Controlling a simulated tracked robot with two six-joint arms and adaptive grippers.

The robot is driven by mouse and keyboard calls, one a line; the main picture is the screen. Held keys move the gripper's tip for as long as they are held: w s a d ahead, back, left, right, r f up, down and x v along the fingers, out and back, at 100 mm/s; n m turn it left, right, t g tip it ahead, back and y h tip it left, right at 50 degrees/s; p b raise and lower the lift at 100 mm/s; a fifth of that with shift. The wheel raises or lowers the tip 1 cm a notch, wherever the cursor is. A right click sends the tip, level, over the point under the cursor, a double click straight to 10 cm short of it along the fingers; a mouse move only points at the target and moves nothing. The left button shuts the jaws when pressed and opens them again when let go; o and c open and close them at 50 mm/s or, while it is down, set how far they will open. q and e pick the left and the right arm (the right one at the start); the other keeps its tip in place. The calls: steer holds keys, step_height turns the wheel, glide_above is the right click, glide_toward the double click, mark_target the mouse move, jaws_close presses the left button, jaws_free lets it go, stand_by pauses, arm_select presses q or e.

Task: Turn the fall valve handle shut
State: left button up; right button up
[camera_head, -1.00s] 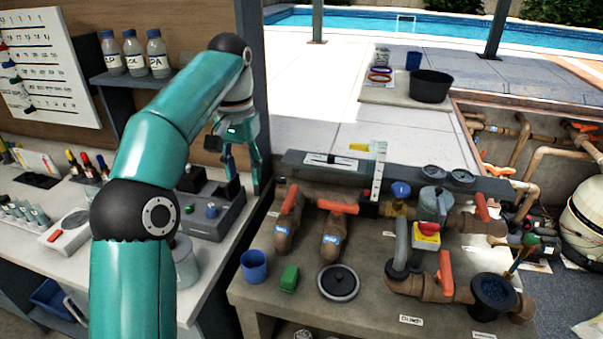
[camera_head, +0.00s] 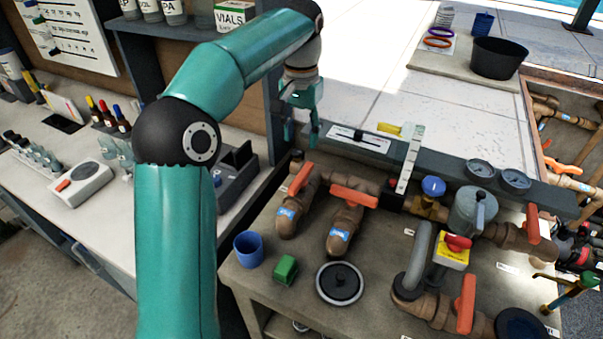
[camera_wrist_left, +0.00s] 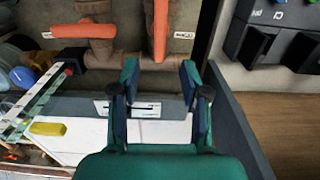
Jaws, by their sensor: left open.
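Two brown pipe valves with orange handles stand side by side on the bench. The left valve's handle (camera_head: 301,179) lies along its pipe, and the right valve's handle (camera_head: 354,196) lies across its pipe. The labels are too small to read, so I cannot tell which is the fall valve. My left gripper (camera_head: 300,140) points down at the back of the bench, behind the left valve, and is open and empty. In the left wrist view the gripper (camera_wrist_left: 160,74) has its fingers apart, with the lengthwise handle (camera_wrist_left: 160,30) beyond them and the crosswise handle (camera_wrist_left: 85,30) to the left.
More orange handles (camera_head: 465,303) and a red knob on a yellow box (camera_head: 453,250) are at the right. A blue cup (camera_head: 248,249), green block (camera_head: 285,270) and round black lid (camera_head: 339,283) sit in front. A grey ledge (camera_head: 400,160) with gauges runs behind the pipes.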

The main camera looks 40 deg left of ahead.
mark_target(301, 175)
arm_select(q)
step_height(301, 175, down, 11)
steer(key=shift+f, duration=0.15)
steer(key=shift+c, duration=0.4)
jaws_close()
steer(key=shift+a, duration=0.1)
